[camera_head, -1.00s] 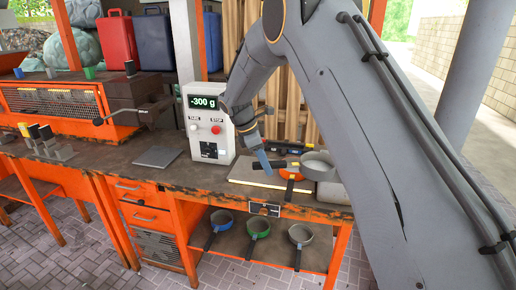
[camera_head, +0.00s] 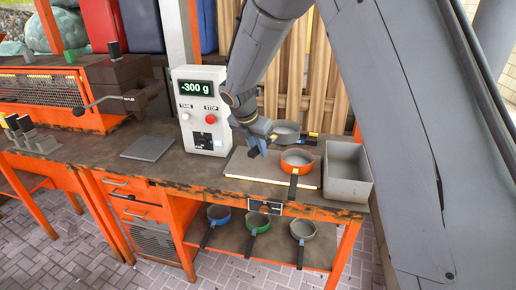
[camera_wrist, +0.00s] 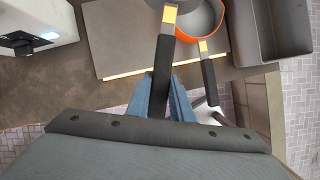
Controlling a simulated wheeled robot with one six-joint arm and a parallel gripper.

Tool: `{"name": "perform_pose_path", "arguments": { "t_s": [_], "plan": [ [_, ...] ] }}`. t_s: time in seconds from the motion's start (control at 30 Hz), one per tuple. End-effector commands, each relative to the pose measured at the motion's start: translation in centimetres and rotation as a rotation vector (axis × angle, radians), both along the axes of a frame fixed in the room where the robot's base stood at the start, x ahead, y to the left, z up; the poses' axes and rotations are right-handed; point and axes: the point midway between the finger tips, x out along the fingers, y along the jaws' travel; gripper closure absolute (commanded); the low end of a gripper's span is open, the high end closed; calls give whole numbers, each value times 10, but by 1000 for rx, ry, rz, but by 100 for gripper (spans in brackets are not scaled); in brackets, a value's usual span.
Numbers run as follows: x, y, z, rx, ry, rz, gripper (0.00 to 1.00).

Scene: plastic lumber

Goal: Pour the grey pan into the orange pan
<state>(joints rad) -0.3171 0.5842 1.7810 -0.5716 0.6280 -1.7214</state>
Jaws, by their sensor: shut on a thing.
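The grey pan (camera_head: 287,130) is held by its dark handle in my gripper (camera_head: 260,142). In the wrist view the blue fingers (camera_wrist: 164,98) are closed around the handle (camera_wrist: 163,62), and the pan body is mostly cut off at the top. The grey pan looks roughly level; I cannot tell what is in it. The orange pan (camera_head: 297,161) sits on the bench board, its handle toward the front edge. It shows partly in the wrist view (camera_wrist: 200,38), next to the grey pan. In the head view the grey pan appears behind and slightly left of the orange pan.
A grey open bin (camera_head: 347,176) stands right of the orange pan. A scale box (camera_head: 203,110) reading -300 g stands to the left. A flat board (camera_head: 243,168) lies under the orange pan. Blue, green and grey pans (camera_head: 258,221) sit on the lower shelf.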

Motion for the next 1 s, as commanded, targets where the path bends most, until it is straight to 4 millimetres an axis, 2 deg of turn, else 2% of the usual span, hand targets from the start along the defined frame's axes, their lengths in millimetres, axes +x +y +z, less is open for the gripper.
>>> {"name": "perform_pose_path", "arguments": {
  "t_s": [0.87,1.0],
  "plan": [
    [1,0,-31,0,-1,-1,100],
    [1,-1,-28,33,-28,-1,100]
  ]
}}
